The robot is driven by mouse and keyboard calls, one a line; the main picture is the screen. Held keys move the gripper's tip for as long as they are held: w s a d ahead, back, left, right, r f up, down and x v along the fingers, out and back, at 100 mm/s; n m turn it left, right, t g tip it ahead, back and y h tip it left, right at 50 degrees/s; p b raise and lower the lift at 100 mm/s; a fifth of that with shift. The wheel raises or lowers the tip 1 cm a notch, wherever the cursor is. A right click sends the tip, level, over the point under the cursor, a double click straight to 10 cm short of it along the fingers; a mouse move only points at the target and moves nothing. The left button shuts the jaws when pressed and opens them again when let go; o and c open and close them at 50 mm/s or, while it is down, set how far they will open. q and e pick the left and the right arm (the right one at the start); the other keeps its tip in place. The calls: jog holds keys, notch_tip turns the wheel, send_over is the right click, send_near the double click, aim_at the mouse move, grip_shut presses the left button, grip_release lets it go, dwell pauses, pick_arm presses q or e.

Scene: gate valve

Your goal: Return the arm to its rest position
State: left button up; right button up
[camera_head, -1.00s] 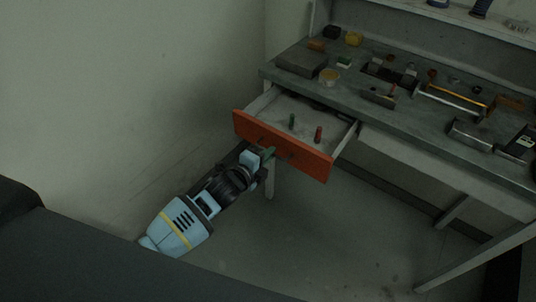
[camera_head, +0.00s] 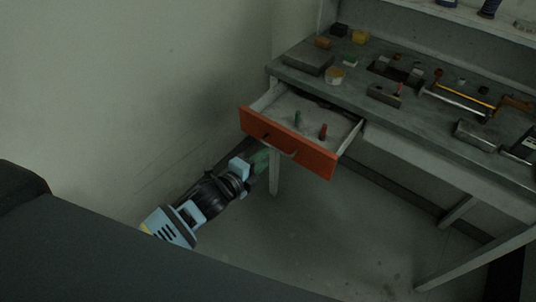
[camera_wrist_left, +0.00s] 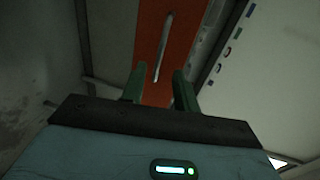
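My left gripper (camera_head: 264,160) is just below and left of the front of the open drawer. In the left wrist view its two green fingers (camera_wrist_left: 159,90) stand apart with nothing between them. The orange drawer front (camera_head: 288,143) has a metal handle (camera_wrist_left: 163,48), seen ahead of the fingers and clear of them. My left arm (camera_head: 190,210) reaches in from the lower left, low beside the wall. My right gripper is not in view.
The drawer holds a green item (camera_head: 298,118) and a red item (camera_head: 323,131). The grey workbench (camera_head: 400,115) above carries several tools and blocks. A bench leg (camera_head: 274,178) stands close to the left gripper. The floor (camera_head: 340,240) in front is clear.

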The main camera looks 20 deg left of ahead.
pick_arm(q)
jog(key=shift+v, duration=0.9)
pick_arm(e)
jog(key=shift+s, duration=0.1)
